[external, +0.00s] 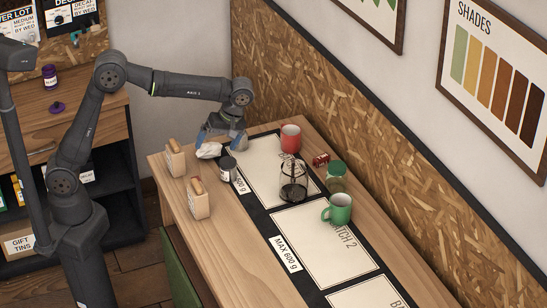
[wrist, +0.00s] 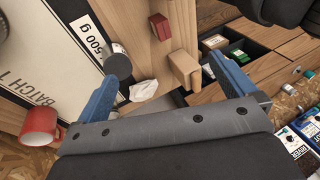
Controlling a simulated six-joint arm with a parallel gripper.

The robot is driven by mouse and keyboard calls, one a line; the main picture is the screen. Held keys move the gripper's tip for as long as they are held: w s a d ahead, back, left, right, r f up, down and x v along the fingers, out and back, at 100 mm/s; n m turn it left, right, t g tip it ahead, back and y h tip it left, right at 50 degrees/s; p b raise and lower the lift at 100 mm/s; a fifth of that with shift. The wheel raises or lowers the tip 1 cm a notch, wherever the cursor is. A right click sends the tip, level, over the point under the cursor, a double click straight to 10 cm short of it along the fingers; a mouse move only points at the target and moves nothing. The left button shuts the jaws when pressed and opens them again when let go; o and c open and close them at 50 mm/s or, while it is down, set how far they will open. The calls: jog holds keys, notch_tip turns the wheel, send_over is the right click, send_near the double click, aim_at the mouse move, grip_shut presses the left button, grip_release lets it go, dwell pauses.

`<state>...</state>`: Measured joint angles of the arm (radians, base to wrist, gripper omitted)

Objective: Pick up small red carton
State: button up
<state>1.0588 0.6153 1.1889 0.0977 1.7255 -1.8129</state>
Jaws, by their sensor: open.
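A small dark red carton (external: 321,160) lies on the table in the external view, right of the red mug (external: 291,139) and close to the wall side. My gripper (external: 222,137) is at the table's far end, left of the red mug and well apart from the carton. In the wrist view its blue fingers (wrist: 166,63) are spread wide with nothing held between them. A crumpled white cloth (external: 209,150) lies just below the gripper; it also shows in the wrist view (wrist: 143,91).
A glass press (external: 293,181), green-lidded jar (external: 336,174) and green mug (external: 338,209) stand near the carton. The red-faced block (wrist: 160,27) seems one of these. The near tabletop is clear.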

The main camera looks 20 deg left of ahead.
jog(key=shift+c, duration=0.4)
jog(key=c, duration=1)
jog(key=w+a+g+h, duration=0.25)
jog(key=a+h, duration=0.55)
jog(key=a, duration=0.4)
jog(key=shift+n+t, duration=0.3)
jog(key=shift+t, duration=0.05)
jog(key=x, duration=0.8)
jog(key=a+x, duration=0.1)
jog(key=x, duration=0.3)
jog(key=shift+w+d+f, duration=0.1)
jog(key=shift+w+f, duration=0.2)
jog(key=shift+f, duration=0.15)
jog(key=shift+s+x, duration=0.2)
jog(key=shift+x, duration=1.05)
jog(key=shift+s+x, duration=0.25)
jog(key=shift+x, duration=1.05)
